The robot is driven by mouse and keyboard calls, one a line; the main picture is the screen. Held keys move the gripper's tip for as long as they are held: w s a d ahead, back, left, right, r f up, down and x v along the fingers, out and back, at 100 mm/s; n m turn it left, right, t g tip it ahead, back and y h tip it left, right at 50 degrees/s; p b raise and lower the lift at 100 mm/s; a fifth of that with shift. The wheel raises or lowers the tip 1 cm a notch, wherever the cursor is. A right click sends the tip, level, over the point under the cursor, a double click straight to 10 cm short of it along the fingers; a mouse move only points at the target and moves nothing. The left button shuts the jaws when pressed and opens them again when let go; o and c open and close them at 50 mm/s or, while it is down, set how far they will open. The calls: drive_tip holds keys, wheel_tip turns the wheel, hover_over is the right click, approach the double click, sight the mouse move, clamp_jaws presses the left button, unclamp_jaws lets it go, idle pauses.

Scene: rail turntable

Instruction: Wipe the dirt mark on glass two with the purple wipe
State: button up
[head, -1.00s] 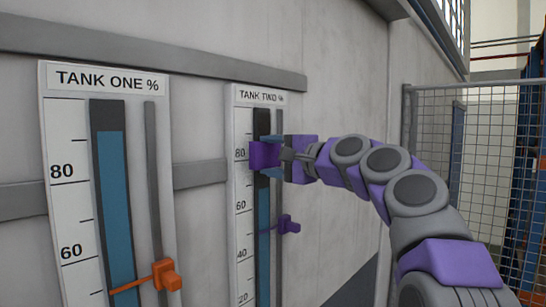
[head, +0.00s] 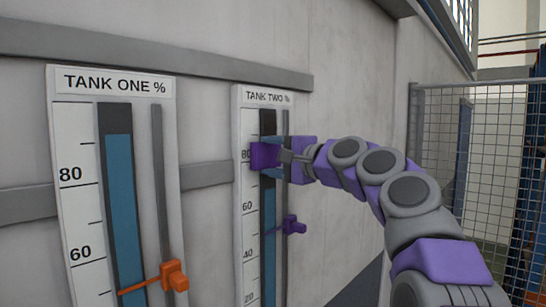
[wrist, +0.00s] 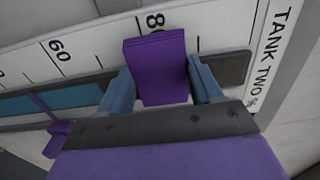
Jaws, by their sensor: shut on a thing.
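The purple wipe (head: 265,155) is held between the fingers of my gripper (head: 272,157), in front of the tank two gauge (head: 246,200) near its 80 mark. In the wrist view the wipe (wrist: 155,66) stands between the two blue-grey fingers of my gripper (wrist: 158,85) and covers part of the dark glass strip. Glass two (head: 268,215) shows blue fill below the wipe and dark above; in the wrist view its blue part (wrist: 85,97) lies to the left. I see no dirt mark; the wipe and gripper hide part of the glass. Contact with the glass cannot be told.
A purple slider pointer (head: 292,226) sits on the rail beside glass two, below my gripper. The tank one gauge (head: 85,215) with an orange pointer (head: 174,276) is at the left. A mesh fence (head: 480,150) stands at the right.

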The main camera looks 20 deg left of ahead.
drive_tip(key=shift+w, duration=0.1)
drive_tip(key=shift+w+d+r+p, duration=0.1)
drive_tip(key=shift+w+d+p, duration=0.25)
drive_tip(key=shift+w, duration=0.25)
drive_tip(key=shift+w+d+p, duration=0.25)
drive_tip(key=shift+w+p, duration=0.1)
drive_tip(key=shift+w, duration=0.25)
drive_tip(key=shift+s+a+b, duration=0.3)
drive_tip(key=shift+s+b, duration=0.1)
drive_tip(key=shift+s, duration=0.25)
drive_tip(key=shift+s+a+b, duration=0.3)
drive_tip(key=shift+s+b, duration=0.1)
drive_tip(key=shift+s, duration=0.25)
drive_tip(key=shift+r+p, duration=0.8)
drive_tip(key=shift+p, duration=0.15)
drive_tip(key=shift+r, duration=0.7)
drive_tip(key=shift+d, duration=0.1)
